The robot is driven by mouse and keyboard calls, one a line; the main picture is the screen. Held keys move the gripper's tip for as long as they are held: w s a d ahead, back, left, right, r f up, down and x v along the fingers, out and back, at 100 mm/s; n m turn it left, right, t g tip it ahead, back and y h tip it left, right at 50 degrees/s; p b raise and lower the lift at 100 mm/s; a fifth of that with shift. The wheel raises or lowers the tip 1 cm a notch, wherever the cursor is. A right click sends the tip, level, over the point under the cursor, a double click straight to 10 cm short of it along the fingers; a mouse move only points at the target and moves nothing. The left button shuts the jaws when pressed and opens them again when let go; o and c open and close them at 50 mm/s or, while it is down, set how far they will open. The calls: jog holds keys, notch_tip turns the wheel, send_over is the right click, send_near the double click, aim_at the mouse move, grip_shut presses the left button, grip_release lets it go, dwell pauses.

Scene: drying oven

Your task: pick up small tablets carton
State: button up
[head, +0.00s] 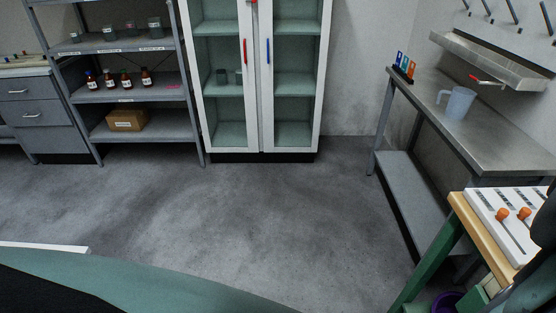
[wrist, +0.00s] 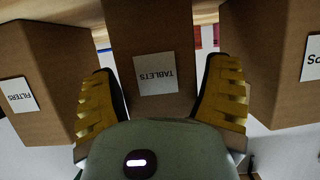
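In the wrist view, a brown carton labelled TABLETS (wrist: 150,35) is straight ahead, its white label upside down in the picture. My gripper (wrist: 158,64) is open, with one yellow finger at each side of this carton. A narrow gap seems to show by the right fingertip. The left finger is very close to the carton's edge, and I cannot tell whether it touches. The lower part of the carton in the picture is hidden behind my gripper's body. The head view shows neither the tablets carton nor my gripper's fingers.
In the wrist view, a FILTERS carton (wrist: 45,65) stands close on the left and another partly labelled carton (wrist: 275,60) close on the right. The head view shows open floor (head: 230,220), a glass cabinet (head: 325,70), a shelf rack (head: 130,95) and a steel bench (head: 480,140).

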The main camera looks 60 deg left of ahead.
jog(key=c, duration=0.9)
jog(key=shift+r, duration=0.15)
jog(key=shift+c, duration=0.2)
